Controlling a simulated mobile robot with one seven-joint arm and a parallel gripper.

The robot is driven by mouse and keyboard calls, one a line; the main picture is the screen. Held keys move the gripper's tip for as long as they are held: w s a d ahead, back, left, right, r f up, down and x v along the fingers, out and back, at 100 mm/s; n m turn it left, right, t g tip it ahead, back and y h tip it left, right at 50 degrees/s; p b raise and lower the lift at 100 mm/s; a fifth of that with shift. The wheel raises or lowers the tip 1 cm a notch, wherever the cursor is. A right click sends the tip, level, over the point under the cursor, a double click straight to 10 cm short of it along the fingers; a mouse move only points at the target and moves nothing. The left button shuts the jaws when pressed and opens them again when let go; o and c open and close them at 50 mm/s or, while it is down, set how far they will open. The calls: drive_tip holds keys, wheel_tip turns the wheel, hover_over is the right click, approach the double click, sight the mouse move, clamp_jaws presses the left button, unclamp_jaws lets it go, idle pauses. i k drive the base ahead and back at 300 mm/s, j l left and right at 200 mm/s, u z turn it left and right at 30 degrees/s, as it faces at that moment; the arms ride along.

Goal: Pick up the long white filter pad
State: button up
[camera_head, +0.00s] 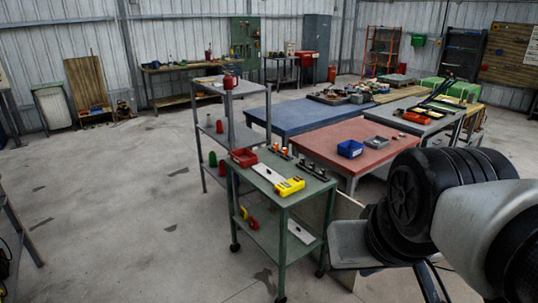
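A long, narrow white piece (268,174), which looks like the filter pad, lies flat on the top of the green cart (283,194). It lies between a red bin (244,157) and a yellow tool-like item (291,187). Another flat whitish piece (300,232) lies on the cart's lower shelf; I cannot tell what it is. Parts of my arm fill the right side of the view, to the right of the cart. My gripper does not show.
A dark bar-shaped item (313,170) lies along the cart top's far edge. A grey shelf rack (231,100) stands behind the cart at left. Red (345,143) and blue (300,114) tables stand behind. The concrete floor left of the cart is mostly clear.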

sight(274, 177)
drive_tip(key=i+j+z, duration=0.25)
drive_tip(key=z, duration=0.25)
drive_tip(key=i+j+z, duration=0.25)
drive_tip(key=j+z, duration=0.2)
drive_tip(key=i+j+z, duration=0.1)
drive_tip(key=j, duration=0.25)
drive_tip(key=i+j+z, duration=0.25)
drive_tip(key=j, duration=0.4)
drive_tip(key=i+j, duration=0.15)
drive_tip(key=j, duration=0.3)
drive_tip(key=i+j, duration=0.1)
drive_tip(key=j, duration=0.35)
drive_tip(key=i+j, duration=0.15)
drive_tip(key=j, duration=0.3)
drive_tip(key=i+j+z, duration=0.1)
drive_tip(key=j, duration=0.35)
drive_tip(key=i+j, duration=0.15)
drive_tip(key=j, duration=0.3)
drive_tip(key=i+j, duration=0.1)
drive_tip(key=j, duration=0.35)
drive_tip(key=i+j, duration=0.1)
drive_tip(key=j, duration=0.35)
